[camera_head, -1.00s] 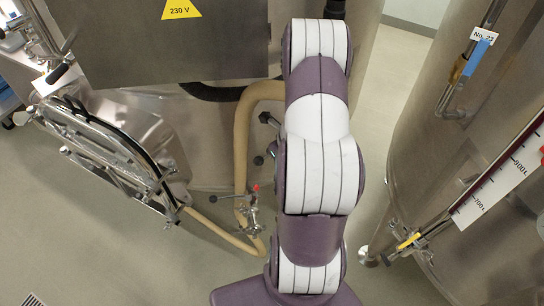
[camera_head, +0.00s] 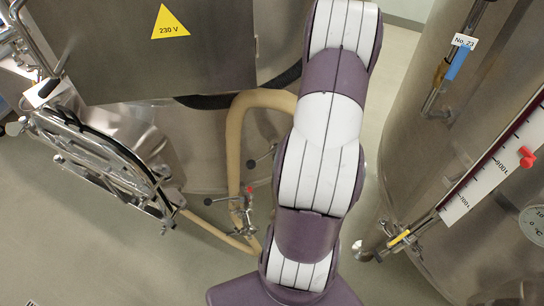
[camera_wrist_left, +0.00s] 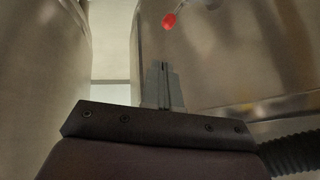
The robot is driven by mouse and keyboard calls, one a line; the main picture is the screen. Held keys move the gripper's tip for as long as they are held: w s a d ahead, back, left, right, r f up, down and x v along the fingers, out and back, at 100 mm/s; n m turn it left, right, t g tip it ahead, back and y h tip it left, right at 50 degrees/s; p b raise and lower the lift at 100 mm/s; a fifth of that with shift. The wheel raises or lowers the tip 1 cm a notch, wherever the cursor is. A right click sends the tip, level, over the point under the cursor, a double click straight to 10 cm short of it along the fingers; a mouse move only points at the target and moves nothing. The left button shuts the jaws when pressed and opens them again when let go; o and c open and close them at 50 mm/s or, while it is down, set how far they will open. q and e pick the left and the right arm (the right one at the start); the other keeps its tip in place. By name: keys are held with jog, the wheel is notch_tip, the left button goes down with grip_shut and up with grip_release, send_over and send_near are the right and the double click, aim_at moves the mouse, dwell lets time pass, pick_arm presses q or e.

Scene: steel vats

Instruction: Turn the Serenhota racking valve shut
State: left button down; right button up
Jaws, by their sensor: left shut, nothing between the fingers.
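No label reading Serenhota is legible, so I cannot tell which valve bears that name. A small valve with a red-tipped part (camera_head: 250,190) sits on the beige hose near the floor. A yellow-handled valve (camera_head: 400,238) is low on the right vat, and a blue-handled fitting (camera_head: 458,62) is higher, by the label "No. 23". In the left wrist view my left gripper (camera_wrist_left: 162,70) is shut and empty. A red knob (camera_wrist_left: 169,20) shows beyond its fingertips, apart from them. My right gripper is not in view.
The right vat (camera_head: 410,150) carries a scale with a red marker (camera_head: 527,157) and a dial (camera_head: 535,225). A steel box marked 230 V (camera_head: 100,60) and an open round hatch (camera_head: 105,165) are at left. The beige hose (camera_head: 234,140) curves behind my arm.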

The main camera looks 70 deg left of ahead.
aim_at(263, 157)
pick_arm(q)
jog(key=s+d+f+n+g+h+b, duration=0.1)
jog(key=s+d+n+g, duration=0.25)
jog(key=n, duration=1.15)
jog(key=s+d+f+n+g+h, duration=0.1)
jog(key=s+d+f+n+g, duration=0.25)
jog(key=n, duration=1.05)
jog(key=s+a+f+g+p, duration=0.1)
jog(key=s+a+f+p, duration=0.1)
jog(key=s+a+f, duration=0.4)
jog(key=shift+a+f+p, duration=0.3)
jog(key=shift+a+f, duration=0.2)
jog(key=shift+a, duration=0.35)
